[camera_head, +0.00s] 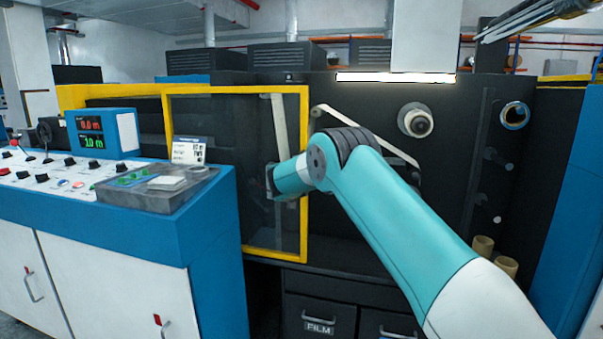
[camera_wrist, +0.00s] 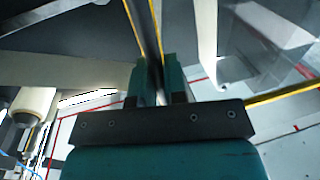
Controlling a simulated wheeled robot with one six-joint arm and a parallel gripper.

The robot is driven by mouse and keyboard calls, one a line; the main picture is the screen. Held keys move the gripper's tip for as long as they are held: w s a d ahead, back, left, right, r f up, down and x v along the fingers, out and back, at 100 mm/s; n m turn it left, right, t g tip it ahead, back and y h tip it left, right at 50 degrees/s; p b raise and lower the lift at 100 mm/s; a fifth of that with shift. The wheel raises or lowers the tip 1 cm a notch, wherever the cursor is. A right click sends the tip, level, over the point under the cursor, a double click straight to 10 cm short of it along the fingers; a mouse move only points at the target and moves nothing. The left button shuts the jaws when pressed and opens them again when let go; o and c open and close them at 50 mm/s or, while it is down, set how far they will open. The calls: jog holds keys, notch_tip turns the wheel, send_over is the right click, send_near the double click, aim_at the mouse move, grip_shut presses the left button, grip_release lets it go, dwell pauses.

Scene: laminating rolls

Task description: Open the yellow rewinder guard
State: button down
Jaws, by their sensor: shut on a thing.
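The yellow rewinder guard (camera_head: 305,120) is a yellow-framed clear panel in the middle left of the head view. It covers the left part of the dark machine, and the machine's right part is uncovered. My gripper (camera_head: 272,182) is at the guard's right side, partly hidden by my wrist. In the wrist view my gripper (camera_wrist: 152,80) has its two teal fingers closed on a thin dark bar with a yellow edge, part of the guard (camera_wrist: 140,25). The exact grip point is hidden in the head view.
A blue console (camera_head: 190,225) with knobs and a red-and-green display (camera_head: 93,132) stands at the left front. Rollers (camera_head: 415,120) and a diagonal web stick out of the machine's face at right. A FILM drawer (camera_head: 318,322) is below; cardboard cores (camera_head: 483,247) stand at lower right.

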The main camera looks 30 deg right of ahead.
dwell(0.3)
jog(key=c, duration=1.2)
grip_release()
jog(key=shift+w, duration=0.1)
jog(key=b+v, duration=0.3)
jog(key=v, duration=1.4)
jog(key=shift+a+b, duration=0.15)
jog(key=shift+b, duration=0.25)
